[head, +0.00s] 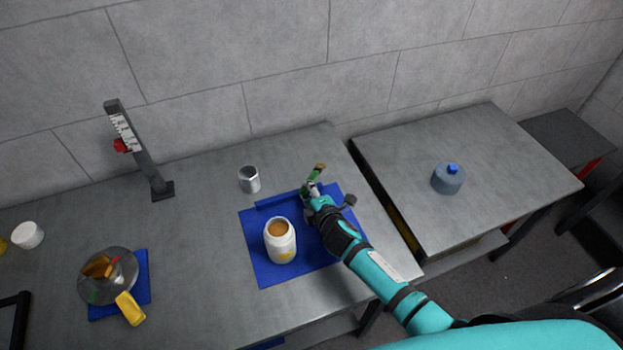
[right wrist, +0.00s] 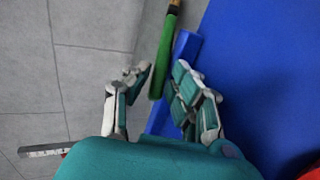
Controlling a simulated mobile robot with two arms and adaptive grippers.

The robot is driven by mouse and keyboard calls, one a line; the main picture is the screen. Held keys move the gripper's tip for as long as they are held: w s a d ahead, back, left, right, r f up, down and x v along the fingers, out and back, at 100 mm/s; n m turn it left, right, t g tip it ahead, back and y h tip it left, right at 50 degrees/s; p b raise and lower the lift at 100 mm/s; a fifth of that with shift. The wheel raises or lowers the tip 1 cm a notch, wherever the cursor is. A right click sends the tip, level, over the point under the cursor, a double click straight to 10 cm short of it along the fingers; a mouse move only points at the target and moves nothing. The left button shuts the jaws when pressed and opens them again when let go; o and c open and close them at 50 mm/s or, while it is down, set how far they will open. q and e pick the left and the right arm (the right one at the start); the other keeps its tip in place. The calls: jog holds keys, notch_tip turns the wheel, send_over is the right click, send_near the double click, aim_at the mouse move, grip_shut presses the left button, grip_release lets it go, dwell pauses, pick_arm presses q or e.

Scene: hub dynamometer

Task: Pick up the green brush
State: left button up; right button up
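The green brush (head: 312,180) has a green handle and a brownish end. It is at the back edge of the blue mat (head: 265,268), by a raised blue strip. My right gripper (head: 316,193) reaches over the mat and partly covers the brush in the head view. Whether the brush rests on the strip is hard to tell. My left gripper is not in view.
A white jar (head: 281,245) with brownish contents stands on the mat left of my right arm. A metal cup (head: 249,180) stands behind it. A dark upright post (head: 140,150) is further left. A second table (head: 500,165) at right bears a blue-grey container (head: 447,180).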

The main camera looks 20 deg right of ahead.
grip_shut()
jog(key=shift+r, duration=0.15)
